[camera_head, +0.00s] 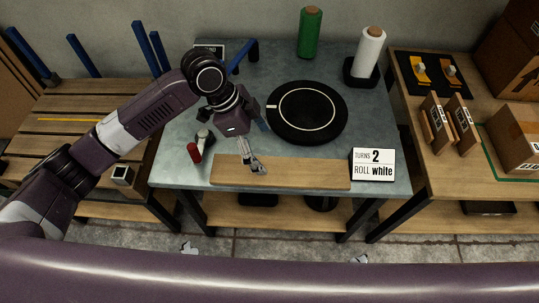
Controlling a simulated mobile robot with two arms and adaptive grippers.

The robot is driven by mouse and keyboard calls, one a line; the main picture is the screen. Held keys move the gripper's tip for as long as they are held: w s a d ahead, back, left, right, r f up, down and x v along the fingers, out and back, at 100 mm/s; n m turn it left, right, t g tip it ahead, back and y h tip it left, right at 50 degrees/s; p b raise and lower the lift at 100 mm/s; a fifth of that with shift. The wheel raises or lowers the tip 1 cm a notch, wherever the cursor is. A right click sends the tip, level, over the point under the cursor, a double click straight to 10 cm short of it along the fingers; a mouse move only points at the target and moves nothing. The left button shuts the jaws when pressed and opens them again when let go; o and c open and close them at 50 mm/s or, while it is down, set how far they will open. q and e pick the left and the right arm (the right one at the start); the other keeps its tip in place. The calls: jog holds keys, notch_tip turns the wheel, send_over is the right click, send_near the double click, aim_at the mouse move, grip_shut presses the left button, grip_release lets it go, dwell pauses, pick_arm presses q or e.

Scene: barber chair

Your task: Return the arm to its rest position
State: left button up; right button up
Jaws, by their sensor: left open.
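My left arm comes in from the left and reaches over the grey table. My left gripper (257,167) is open above the wooden board (310,176) at the table's front edge. No object shows between its fingers. I cannot tell whether the fingertips touch the board. My right gripper is out of view.
The table (225,58) holds a black turntable (342,108), a green roll (309,35), a white roll (368,50), a red-ended tool (194,152) and a sign (373,164) reading "TURNS 2 ROLL white". Wooden benches flank it; boxes (515,136) stand at right.

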pick_arm(q)
jog(key=shift+a+r, duration=0.25)
jog(key=shift+r, duration=0.35)
